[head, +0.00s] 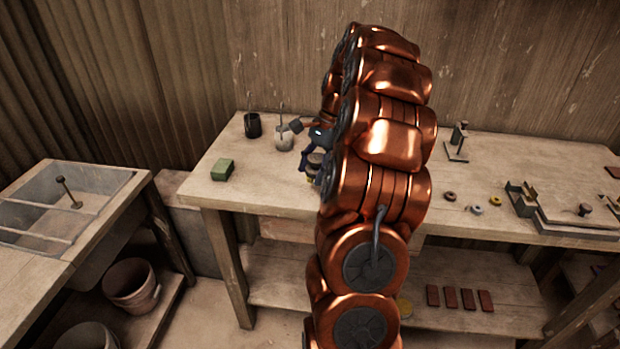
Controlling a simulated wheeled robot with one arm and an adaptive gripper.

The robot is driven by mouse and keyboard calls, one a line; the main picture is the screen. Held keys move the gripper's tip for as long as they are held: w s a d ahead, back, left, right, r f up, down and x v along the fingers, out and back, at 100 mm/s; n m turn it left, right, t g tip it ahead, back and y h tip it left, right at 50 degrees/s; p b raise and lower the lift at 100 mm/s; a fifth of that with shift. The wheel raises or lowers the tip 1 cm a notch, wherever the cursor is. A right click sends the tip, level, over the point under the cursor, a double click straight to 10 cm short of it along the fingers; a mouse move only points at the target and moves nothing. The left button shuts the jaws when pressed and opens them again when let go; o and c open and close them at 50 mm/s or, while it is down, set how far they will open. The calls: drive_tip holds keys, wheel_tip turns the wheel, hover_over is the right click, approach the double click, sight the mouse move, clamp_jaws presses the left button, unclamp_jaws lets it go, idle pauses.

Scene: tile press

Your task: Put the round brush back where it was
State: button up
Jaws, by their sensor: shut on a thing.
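The round brush (296,126) appears to be the piece with a dark blunt head and a short brown handle, tilted, sticking out to the left of my gripper. My gripper (314,138) is dark, partly hidden behind my copper arm, and shut on it above the back left of the workbench. The brush head is close to a pale cup (284,141) with a thin stick standing in it; I cannot tell whether they touch. A dark cup (253,129) stands further left. The fingertips are too small to make out clearly.
A green block (222,170) lies at the bench's (262,182) left front. A small brown and yellowish round stack (314,168) is just below my gripper. Several small rings (475,209) and a press (578,212) are on the right. A sink (95,180) stands at left.

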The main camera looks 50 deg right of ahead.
sight(311, 180)
drive_tip(key=shift+w, duration=0.45)
drive_tip(key=shift+f+p, duration=0.5)
drive_tip(key=shift+f, duration=1.3)
drive_tip(key=shift+f, duration=0.15)
drive_tip(key=o, duration=1.5)
drive_tip(key=shift+o, duration=0.2)
drive_tip(key=b+v, duration=0.1)
drive_tip(key=v, duration=0.9)
drive_tip(key=shift+b, duration=0.35)
drive_tip(key=shift+p+v, duration=0.4)
drive_tip(key=shift+v, duration=0.75)
